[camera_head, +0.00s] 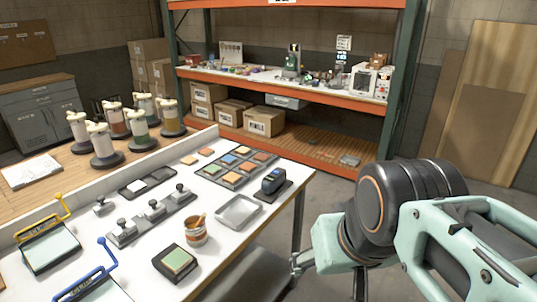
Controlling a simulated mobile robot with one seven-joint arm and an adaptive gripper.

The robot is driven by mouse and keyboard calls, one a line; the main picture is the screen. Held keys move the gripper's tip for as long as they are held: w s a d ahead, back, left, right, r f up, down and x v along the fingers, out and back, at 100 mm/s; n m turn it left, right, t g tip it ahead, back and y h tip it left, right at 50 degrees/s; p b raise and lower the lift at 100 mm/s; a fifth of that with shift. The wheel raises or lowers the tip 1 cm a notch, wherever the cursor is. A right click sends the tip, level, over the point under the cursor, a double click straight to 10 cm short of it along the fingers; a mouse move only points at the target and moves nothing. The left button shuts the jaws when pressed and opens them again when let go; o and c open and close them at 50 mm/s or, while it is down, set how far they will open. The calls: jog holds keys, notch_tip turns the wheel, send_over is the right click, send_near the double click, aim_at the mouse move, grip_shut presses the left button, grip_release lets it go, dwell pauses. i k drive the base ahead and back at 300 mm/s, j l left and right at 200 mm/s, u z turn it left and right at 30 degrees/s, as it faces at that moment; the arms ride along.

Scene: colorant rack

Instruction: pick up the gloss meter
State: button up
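The gloss meter appears to be the small dark boxy device (273,181) with a bluish top face. It stands near the right edge of the white table (255,240), on a dark flat pad. Nothing covers it in the head view. My arm comes in from the right, past the table's right edge. What looks like part of my gripper (299,263) shows low beside the table, apart from the device and nearer to the camera. Its fingers are too small and partly hidden, so I cannot tell their opening.
A shallow pale tray (239,211) lies just in front of the device, and a tray of coloured tiles (236,165) lies behind it to the left. A stained cup (195,231) and a green sample block (176,262) stand nearer. A rack (290,85) rises behind.

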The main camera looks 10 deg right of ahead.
aim_at(271, 183)
jog(key=i+l+u, duration=0.95)
jog(key=i+l, duration=0.15)
jog(key=l, duration=0.15)
jog(key=i+j, duration=0.1)
